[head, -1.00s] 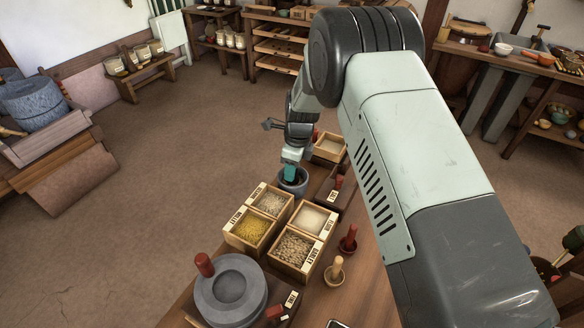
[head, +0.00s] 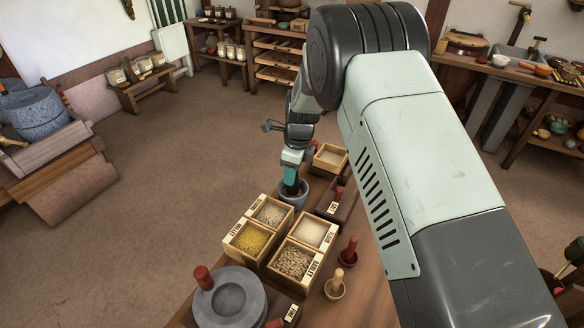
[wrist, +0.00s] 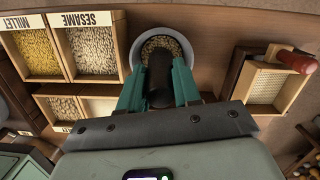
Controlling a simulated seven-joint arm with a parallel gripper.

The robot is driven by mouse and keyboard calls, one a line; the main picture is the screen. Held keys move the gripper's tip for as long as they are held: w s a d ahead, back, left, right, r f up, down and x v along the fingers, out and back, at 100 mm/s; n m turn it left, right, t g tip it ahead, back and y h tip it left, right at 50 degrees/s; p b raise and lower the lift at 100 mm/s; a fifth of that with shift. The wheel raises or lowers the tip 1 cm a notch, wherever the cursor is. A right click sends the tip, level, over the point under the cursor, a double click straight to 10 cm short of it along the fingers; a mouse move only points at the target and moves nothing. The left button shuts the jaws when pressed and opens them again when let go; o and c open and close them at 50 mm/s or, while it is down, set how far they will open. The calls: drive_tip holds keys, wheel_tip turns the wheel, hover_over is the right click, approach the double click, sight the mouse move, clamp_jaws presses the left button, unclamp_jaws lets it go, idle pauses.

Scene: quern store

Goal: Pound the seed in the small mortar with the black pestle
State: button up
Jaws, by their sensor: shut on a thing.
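My gripper (head: 290,177) is shut on the black pestle and points down over the small grey mortar (head: 299,198) at the back of the bench. A little of the dark pestle (head: 291,190) shows between the fingers and the mortar. In the wrist view, the pestle (wrist: 159,88) stands between the teal fingers of my gripper (wrist: 159,82), with its end at the mortar's mouth. Brownish seed (wrist: 160,42) lies inside the mortar (wrist: 187,50). Whether the pestle touches the seed is hidden.
Close to the mortar, wooden boxes of sesame (head: 268,213), millet (head: 248,240), barley (head: 293,263) and a pale flour (head: 312,231) stand together. A round quern (head: 229,303) is nearer. A framed sieve (wrist: 268,85) lies right of the mortar in the wrist view.

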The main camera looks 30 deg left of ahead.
drive_tip(key=shift+f, duration=1.35)
drive_tip(key=shift+f, duration=0.25)
drive_tip(key=shift+r, duration=2.45)
drive_tip(key=shift+f, duration=2.2)
drive_tip(key=shift+f, duration=0.25)
